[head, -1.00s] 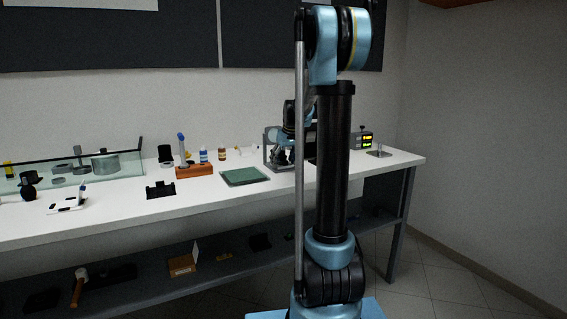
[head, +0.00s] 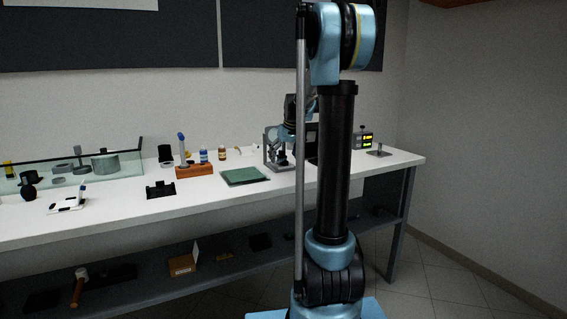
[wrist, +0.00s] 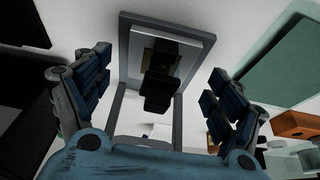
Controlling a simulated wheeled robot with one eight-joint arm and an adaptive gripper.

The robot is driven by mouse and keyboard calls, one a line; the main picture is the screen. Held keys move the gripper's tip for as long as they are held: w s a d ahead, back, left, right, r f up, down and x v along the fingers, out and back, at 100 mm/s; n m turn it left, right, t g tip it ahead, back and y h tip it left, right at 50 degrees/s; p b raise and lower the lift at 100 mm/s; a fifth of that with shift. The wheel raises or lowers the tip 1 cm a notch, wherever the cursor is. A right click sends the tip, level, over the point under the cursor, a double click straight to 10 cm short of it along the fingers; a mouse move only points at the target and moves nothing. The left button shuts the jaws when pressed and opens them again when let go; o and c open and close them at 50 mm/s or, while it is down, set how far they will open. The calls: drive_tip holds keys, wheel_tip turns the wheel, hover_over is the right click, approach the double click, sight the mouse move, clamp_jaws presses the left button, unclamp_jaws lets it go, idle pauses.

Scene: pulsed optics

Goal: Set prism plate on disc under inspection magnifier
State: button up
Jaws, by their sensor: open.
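My gripper (wrist: 158,78) is open in the wrist view, with its two dark blue fingers spread to left and right. Between and beyond them is a grey stand (wrist: 206,48) with a pale top, a black block on it and a small brownish patch. No contact with the fingers is visible. In the head view the grey stand (head: 267,150) is on the bench, with my gripper partly in front of it. I cannot tell which part is the prism plate, the disc or the inspection magnifier.
A green mat (head: 245,176) lies left of the stand, and a wooden block (head: 194,171) stands farther left. A glass-walled tray (head: 130,163) is at the far left. My arm hides part of the bench.

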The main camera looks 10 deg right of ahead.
drive_tip(key=v, duration=1)
drive_tip(key=s+a+f+m+g, duration=0.1)
drive_tip(key=s+f, duration=0.4)
drive_tip(key=s, duration=0.6)
drive_tip(key=s+f+m, duration=0.1)
drive_tip(key=s+f, duration=0.3)
drive_tip(key=s, duration=0.8)
drive_tip(key=s+f+m+g+h, duration=0.1)
drive_tip(key=s+f, duration=1.4)
drive_tip(key=s, duration=0.2)
drive_tip(key=shift+s+f, duration=0.35)
drive_tip(key=shift+s, duration=0.05)
drive_tip(key=shift+d, duration=0.1)
